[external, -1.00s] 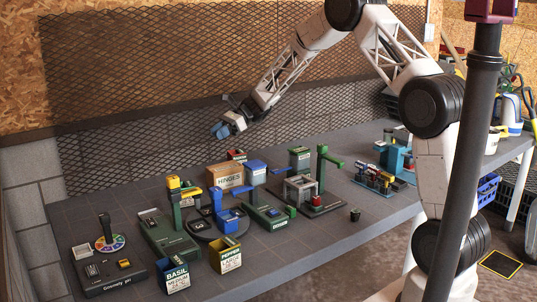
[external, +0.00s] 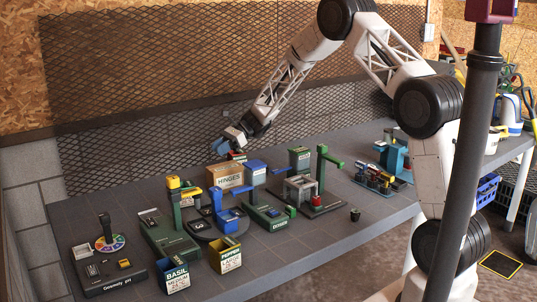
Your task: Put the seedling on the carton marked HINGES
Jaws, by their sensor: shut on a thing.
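The carton marked HINGES (external: 229,177) is a brown box at the back of the bench, its label facing the camera. My gripper (external: 222,147) is just behind and above the carton's left end, pointing down and left. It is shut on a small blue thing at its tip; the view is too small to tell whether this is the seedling. No leaves show there. A small dark pot (external: 355,214) stands alone near the bench's front edge; what it holds is unclear.
A red-topped box (external: 237,156) stands close behind the carton, a blue-topped box (external: 256,170) to its right. Green machines (external: 165,235) crowd the front. BASIL (external: 175,278) and PEPPER (external: 227,260) bins stand at the front edge. The bench's back left is clear.

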